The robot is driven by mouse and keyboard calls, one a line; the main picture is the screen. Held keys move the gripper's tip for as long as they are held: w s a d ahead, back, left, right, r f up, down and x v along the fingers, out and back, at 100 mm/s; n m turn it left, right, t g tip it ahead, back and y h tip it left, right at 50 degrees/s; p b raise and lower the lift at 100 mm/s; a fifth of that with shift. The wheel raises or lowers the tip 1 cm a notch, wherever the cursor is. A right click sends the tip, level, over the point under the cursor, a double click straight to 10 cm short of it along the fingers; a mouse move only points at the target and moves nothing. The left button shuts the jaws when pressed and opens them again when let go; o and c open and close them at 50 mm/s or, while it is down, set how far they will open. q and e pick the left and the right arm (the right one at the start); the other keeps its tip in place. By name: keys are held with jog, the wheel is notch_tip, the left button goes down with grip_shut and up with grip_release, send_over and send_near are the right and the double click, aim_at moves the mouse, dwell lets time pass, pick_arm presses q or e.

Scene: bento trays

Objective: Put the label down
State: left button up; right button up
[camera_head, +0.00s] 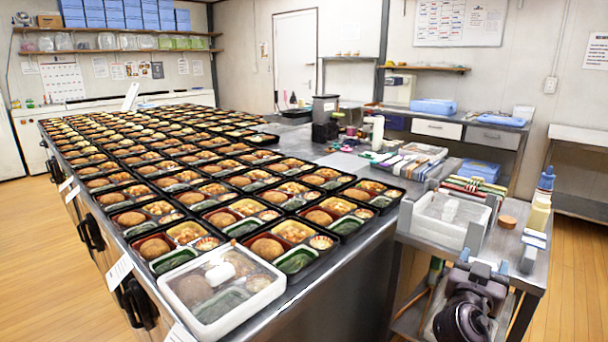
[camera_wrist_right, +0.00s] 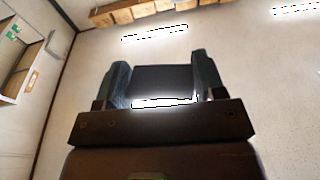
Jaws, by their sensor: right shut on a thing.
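My right gripper (camera_head: 487,268) is low at the bottom right of the head view, beside the small side table and pointing up. In the right wrist view its two fingers (camera_wrist_right: 160,78) are shut on a flat, dark rectangular piece, which I take as the label (camera_wrist_right: 165,78). A bright strip runs along its lower edge. No print on it can be read, and it cannot be made out clearly in the head view. My left gripper is not in view.
A lidded white-rimmed bento tray (camera_head: 206,328) stands at the counter's front corner. Many open black bento trays (camera_head: 345,228) fill the counter behind it. The side table (camera_head: 510,245) holds a clear-lidded white container (camera_head: 425,232), a bottle (camera_head: 540,205) and small items.

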jog(key=s+a+r+n+t+y+p, duration=0.2)
jog(key=s+a+n+y, duration=0.1)
jog(key=a+y, duration=0.2)
jog(key=s+a+r+n+t+y+p, duration=0.2)
jog(key=a+y, duration=0.4)
jog(key=a, duration=0.4)
jog(key=s+r+n+t, duration=0.1)
jog(key=s+n, duration=0.1)
jog(key=shift+s+a+n+t, duration=0.15)
jog(key=shift+a+n+t, duration=0.1)
jog(key=shift+n+t, duration=0.05)
jog(key=s+a+n+y+p, duration=0.1)
jog(key=s+a+y+p, duration=0.1)
jog(key=s, duration=0.3)
jog(key=shift+a+f+y, duration=0.3)
jog(key=shift+a, duration=0.45)
pick_arm(q)
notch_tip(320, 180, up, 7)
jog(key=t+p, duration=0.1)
jog(key=p, duration=0.1)
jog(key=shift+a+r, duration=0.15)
pick_arm(e)
jog(key=s+f, duration=0.3)
jog(key=s, duration=0.3)
jog(key=shift+a, duration=0.2)
jog(key=shift+f, duration=0.1)
